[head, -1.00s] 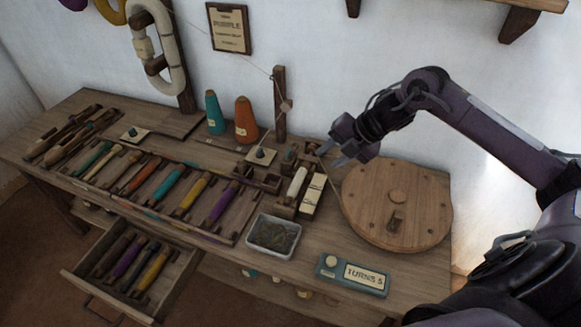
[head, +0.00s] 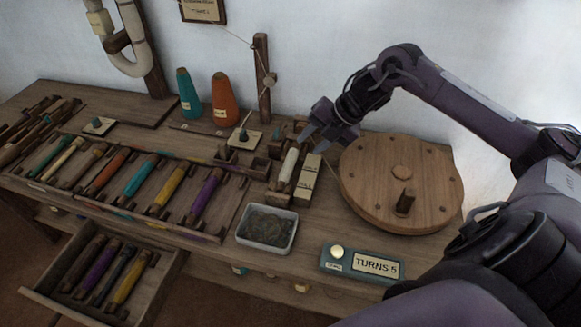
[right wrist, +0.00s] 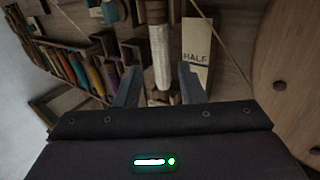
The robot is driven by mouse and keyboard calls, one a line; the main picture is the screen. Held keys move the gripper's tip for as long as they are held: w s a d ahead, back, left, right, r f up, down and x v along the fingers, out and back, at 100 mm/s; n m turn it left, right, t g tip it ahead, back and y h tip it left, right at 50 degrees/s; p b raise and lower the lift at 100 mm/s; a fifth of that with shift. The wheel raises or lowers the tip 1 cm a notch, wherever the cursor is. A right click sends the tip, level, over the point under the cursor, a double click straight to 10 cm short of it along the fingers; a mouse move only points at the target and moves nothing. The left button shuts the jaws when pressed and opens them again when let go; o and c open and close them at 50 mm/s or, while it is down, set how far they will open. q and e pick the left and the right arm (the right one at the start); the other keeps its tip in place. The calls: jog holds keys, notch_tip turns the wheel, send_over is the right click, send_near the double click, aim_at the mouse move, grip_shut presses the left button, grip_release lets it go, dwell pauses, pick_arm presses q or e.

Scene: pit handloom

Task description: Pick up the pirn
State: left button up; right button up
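A white-wound pirn (head: 289,165) lies in a small wooden holder on the bench. Beside it stands a cream block (head: 307,176). My right gripper (head: 308,134) is above and just behind the pirn, its fingers spread and empty. In the right wrist view, the pirn (right wrist: 160,52) shows beyond and between the two open fingertips (right wrist: 158,80), in line with the gap. The block marked HALF (right wrist: 197,47) lies right of it. The gripper is apart from the pirn. My left gripper is out of view.
A rack holds several coloured pirns (head: 142,175); an open drawer (head: 48,293) below holds more. A grey tray (head: 267,228), a TURNS 5 box (head: 362,263) and a round wooden disc (head: 437,187) are near. Cones (head: 225,100) and a post (head: 262,75) stand behind.

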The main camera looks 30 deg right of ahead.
aim_at(294, 158)
jog(key=shift+w+f, duration=0.1)
jog(key=shift+f, duration=0.25)
jog(key=shift+w+a+f, duration=0.1)
jog(key=shift+f, duration=0.15)
jog(key=x, duration=0.7)
jog(key=shift+a, duration=0.15)
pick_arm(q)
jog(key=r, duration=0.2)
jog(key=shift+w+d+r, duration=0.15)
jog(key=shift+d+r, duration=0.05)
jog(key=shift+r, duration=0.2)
pick_arm(e)
jog(key=shift+c, duration=0.4)
jog(key=shift+r, duration=0.1)
jog(key=c, duration=0.7)
